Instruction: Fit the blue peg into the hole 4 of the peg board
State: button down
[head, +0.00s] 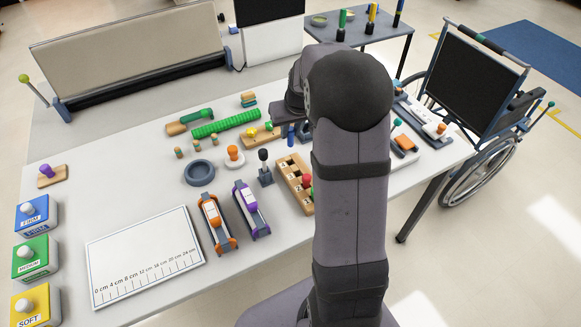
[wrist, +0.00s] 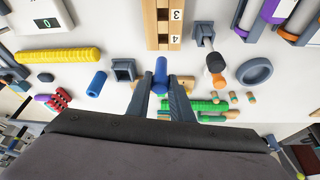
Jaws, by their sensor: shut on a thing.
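My gripper (wrist: 162,84) is shut on the blue peg (wrist: 161,70), which stands out between the two fingers in the wrist view. The wooden peg board (wrist: 150,22) lies ahead of the fingers, with dark square holes beside the labels 3 and 4. Hole 4 (wrist: 163,39) is at the near end of the board, a little beyond the peg's tip; the peg is outside it. In the head view the peg board (head: 284,172) is partly hidden by my arm. A blue piece (head: 291,132) shows under my wrist; the fingers are hard to make out there.
A second blue cylinder (wrist: 97,84) and a grey square holder (wrist: 124,70) lie left of my gripper. A grey stand with a black knob (wrist: 205,38), a grey ring (wrist: 255,71) and a green ridged bar (wrist: 183,106) are close by. A white ruled board (head: 145,255) lies at the table's front.

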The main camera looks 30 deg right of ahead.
jog(key=shift+f+p, duration=0.5)
jog(key=shift+f, duration=4.5)
jog(key=shift+f, duration=0.2)
jog(key=c, duration=1.6)
grip_release()
jog(key=shift+o, duration=0.2)
jog(key=shift+r, duration=0.1)
